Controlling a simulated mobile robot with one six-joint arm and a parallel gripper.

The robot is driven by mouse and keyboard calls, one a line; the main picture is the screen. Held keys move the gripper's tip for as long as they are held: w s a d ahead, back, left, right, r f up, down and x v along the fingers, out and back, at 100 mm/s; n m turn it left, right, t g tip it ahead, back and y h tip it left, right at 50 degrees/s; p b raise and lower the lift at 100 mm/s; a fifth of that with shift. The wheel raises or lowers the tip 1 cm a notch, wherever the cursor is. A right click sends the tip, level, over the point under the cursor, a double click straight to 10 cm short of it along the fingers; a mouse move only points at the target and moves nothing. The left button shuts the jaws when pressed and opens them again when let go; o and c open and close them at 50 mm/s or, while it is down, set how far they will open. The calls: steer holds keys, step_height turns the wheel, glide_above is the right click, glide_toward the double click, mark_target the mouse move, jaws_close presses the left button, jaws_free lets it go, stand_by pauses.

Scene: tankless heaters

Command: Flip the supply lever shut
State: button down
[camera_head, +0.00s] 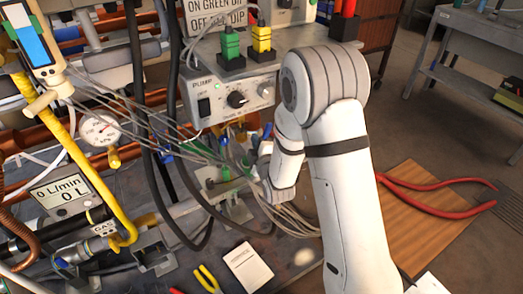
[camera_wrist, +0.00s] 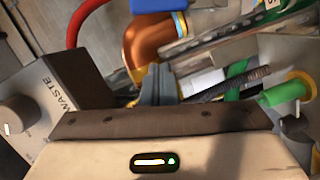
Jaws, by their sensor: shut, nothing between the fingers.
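My gripper (camera_wrist: 158,84) shows at the middle of the wrist view. Its two dark grey fingers are together with nothing between them. Just beyond the fingertips is a copper elbow pipe (camera_wrist: 147,42) with a blue part (camera_wrist: 157,5) above it. A green-capped fitting (camera_wrist: 284,92) with a yellow collar lies to the right of the fingers, apart from them. No supply label is readable, so I cannot tell which part is the supply lever. In the head view my arm and the cables hide the fingertips.
A grey box marked WASTE (camera_wrist: 62,100) with a knob stands left of the gripper. The pump control box (camera_head: 232,92) stands behind my arm, with loose cables (camera_head: 185,140) hanging nearby. A gauge (camera_head: 100,130), a yellow hose (camera_head: 85,165) and a flow display (camera_head: 62,192) are left.

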mark_target(267, 132)
steer(key=w, duration=0.1)
steer(key=w+d+f, duration=0.1)
steer(key=w, duration=0.2)
steer(key=shift+w+d+f+b, duration=0.15)
steer(key=shift+w+d+b, duration=0.05)
steer(key=shift+b, duration=0.2)
steer(key=shift+w+d+f, duration=0.15)
steer(key=shift+w+d, duration=0.1)
steer(key=shift+d, duration=0.15)
steer(key=shift+a, duration=0.1)
